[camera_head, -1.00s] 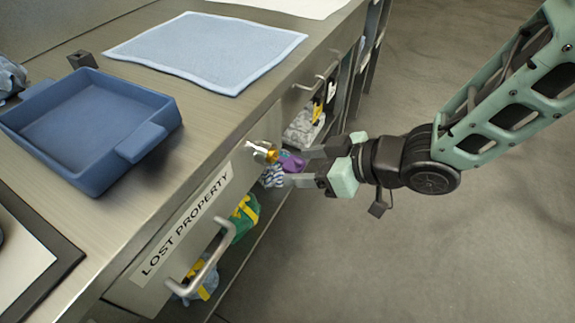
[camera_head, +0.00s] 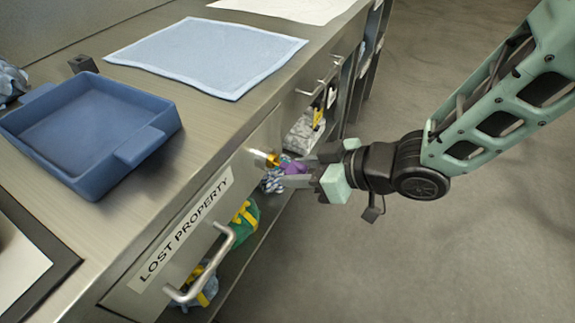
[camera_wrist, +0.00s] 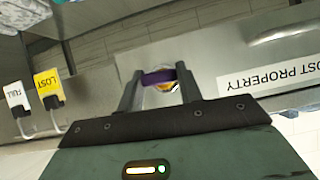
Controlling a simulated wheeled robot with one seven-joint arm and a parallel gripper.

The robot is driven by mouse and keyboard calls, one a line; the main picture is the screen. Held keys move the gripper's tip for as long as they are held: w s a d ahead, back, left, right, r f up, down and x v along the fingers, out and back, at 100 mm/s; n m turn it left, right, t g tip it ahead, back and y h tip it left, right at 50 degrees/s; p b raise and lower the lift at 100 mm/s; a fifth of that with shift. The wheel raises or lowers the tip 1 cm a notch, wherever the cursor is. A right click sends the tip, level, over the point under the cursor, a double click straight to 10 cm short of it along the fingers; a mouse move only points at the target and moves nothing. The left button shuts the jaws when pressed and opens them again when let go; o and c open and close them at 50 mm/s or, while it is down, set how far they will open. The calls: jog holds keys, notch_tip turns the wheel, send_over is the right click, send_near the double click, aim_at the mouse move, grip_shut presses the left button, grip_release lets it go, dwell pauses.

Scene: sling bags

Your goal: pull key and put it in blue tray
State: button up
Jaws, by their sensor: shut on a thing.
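The key has a purple head (camera_head: 297,168), which also shows in the wrist view (camera_wrist: 158,76). My gripper (camera_head: 298,170) is shut on this head, with one finger on each side. The blue tray (camera_head: 128,165) lies on the steel counter, to the left of my gripper, and looks empty.
A light blue cloth (camera_head: 205,55) lies on the counter beyond the tray. The drawer front carries a LOST PROPERTY label (camera_head: 185,230) and a metal handle (camera_head: 212,262). Bags (camera_head: 240,222) sit on the shelf below. The floor at the right is clear.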

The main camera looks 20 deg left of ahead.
jog(key=shift+s+d, duration=0.2)
jog(key=shift+d, duration=2.55)
jog(key=shift+s+d+p, duration=0.15)
jog(key=shift+d+p, duration=0.35)
jog(key=shift+d, duration=1.5)
